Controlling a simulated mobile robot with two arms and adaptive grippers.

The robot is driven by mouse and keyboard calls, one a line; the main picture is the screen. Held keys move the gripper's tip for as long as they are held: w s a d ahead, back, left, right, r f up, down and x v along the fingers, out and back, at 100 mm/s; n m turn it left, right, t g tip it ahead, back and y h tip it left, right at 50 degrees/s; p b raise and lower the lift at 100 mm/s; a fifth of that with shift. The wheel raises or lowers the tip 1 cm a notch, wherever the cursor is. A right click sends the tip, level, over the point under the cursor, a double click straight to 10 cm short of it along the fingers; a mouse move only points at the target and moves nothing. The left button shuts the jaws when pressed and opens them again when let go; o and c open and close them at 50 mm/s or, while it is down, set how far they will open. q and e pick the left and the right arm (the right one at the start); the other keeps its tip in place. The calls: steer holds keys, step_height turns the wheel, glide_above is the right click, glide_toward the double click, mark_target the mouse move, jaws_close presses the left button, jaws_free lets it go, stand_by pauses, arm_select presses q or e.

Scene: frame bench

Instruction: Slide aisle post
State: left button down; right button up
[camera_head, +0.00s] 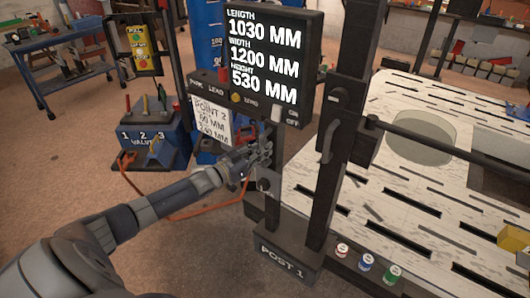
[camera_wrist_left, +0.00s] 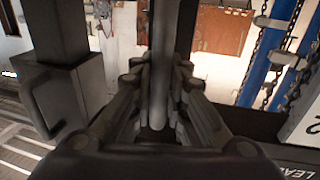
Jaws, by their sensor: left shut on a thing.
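The aisle post is a dark upright column (camera_head: 325,165) on a base plate labelled POST 1 (camera_head: 285,250), beside the white slotted bench. It carries a curved side handle (camera_head: 328,140). My left gripper (camera_head: 262,153) is to the left of this column, below the display. In the left wrist view, its fingers (camera_wrist_left: 160,108) are shut on a dark grey bar (camera_wrist_left: 160,60) running between them. The head view does not show clearly which part of the post the bar is. My right gripper is not in view.
The display (camera_head: 264,55) reads length 1030, width 1200 and height 530 mm. A white note (camera_head: 211,121) hangs below it. A horizontal bar (camera_head: 430,140) crosses the slotted bench (camera_head: 385,190). Several small cans (camera_head: 366,261) line its edge. A blue valve stand (camera_head: 150,140) is at left.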

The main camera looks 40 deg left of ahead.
arm_select(q)
steer(key=shift+s+d+f, duration=0.1)
steer(key=shift+d+f, duration=0.1)
steer(key=shift+f, duration=0.05)
steer(key=c, duration=1.7)
jaws_free()
steer(key=shift+a, duration=0.1)
steer(key=shift+o, duration=0.6)
steer(key=shift+r, duration=0.2)
steer(key=shift+s, duration=0.1)
steer(key=v, duration=1.2)
steer(key=shift+a, duration=0.1)
